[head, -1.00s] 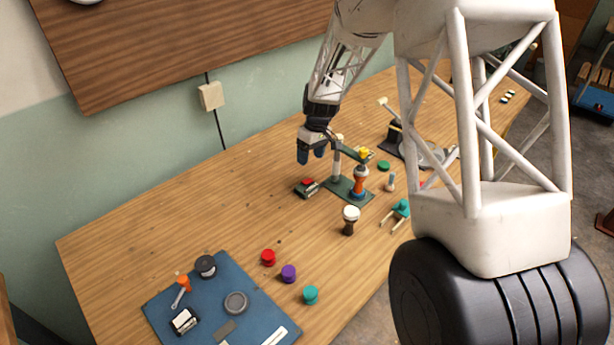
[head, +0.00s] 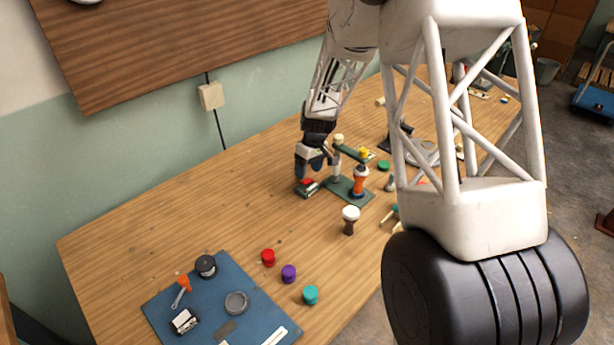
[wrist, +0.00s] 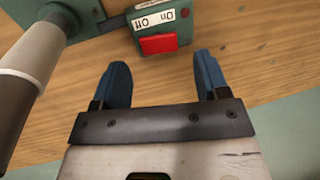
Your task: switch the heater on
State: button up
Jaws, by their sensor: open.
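The heater's switch box (wrist: 165,27) is a small green box with a white label reading On and Off and a red rocker (wrist: 158,44). My gripper (wrist: 163,82) has two blue fingers, apart and empty. In the wrist view the fingertips are just short of the box, with the red rocker between their lines. In the head view my gripper (head: 317,175) is low, over the box. I cannot tell whether it touches.
A brown and cream post (wrist: 35,55) stands close on the left in the wrist view. A dark goblet drum (head: 350,219) stands in front of the stand. The table's left part is clear.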

aim_at(306, 180)
jog(key=shift+s+a+f, duration=0.1)
jog(key=shift+f, duration=0.6)
jog(key=shift+s+a+f, duration=0.1)
jog(key=shift+f, duration=0.6)
jog(key=c, duration=0.9)
jog(key=shift+s+a+t+h, duration=0.15)
jog(key=shift+t+h, duration=0.45)
jog(key=shift+s+a+t+h, duration=0.1)
jog(key=shift+s+t+h, duration=0.05)
jog(key=shift+t+h, duration=0.45)
jog(key=o, duration=0.9)
